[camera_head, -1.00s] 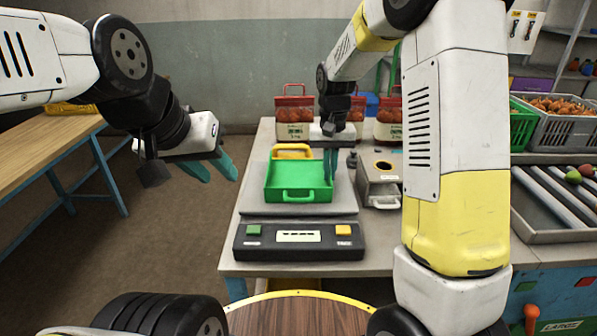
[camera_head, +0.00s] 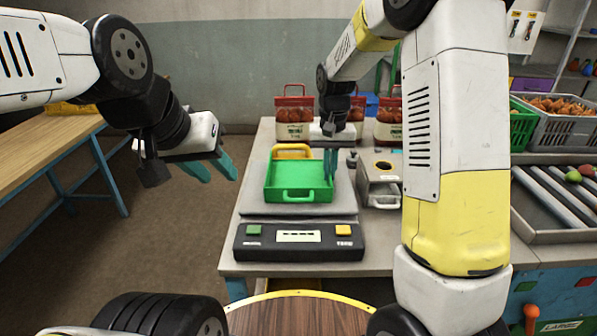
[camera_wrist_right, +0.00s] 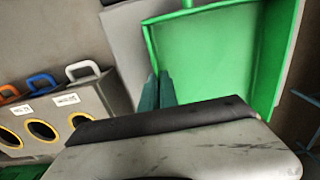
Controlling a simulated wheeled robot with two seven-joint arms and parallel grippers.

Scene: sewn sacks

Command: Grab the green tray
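The green tray (camera_head: 299,179) sits level on the scale's plate, with a green handle on its near side. My right gripper (camera_head: 330,166) points down at the tray's right wall. In the right wrist view my right gripper's teal fingers (camera_wrist_right: 158,92) are close together at the rim of the green tray (camera_wrist_right: 215,45), with the wall seemingly between them. The fingertips are partly hidden. My left gripper (camera_head: 212,170) is open and empty, in the air left of the table.
A yellow handle (camera_head: 291,151) shows behind the tray. The scale (camera_head: 299,240) has a black front panel. A grey box with round holes (camera_head: 380,178) stands close right of my right gripper. Red-topped sacks (camera_head: 294,117) stand at the back.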

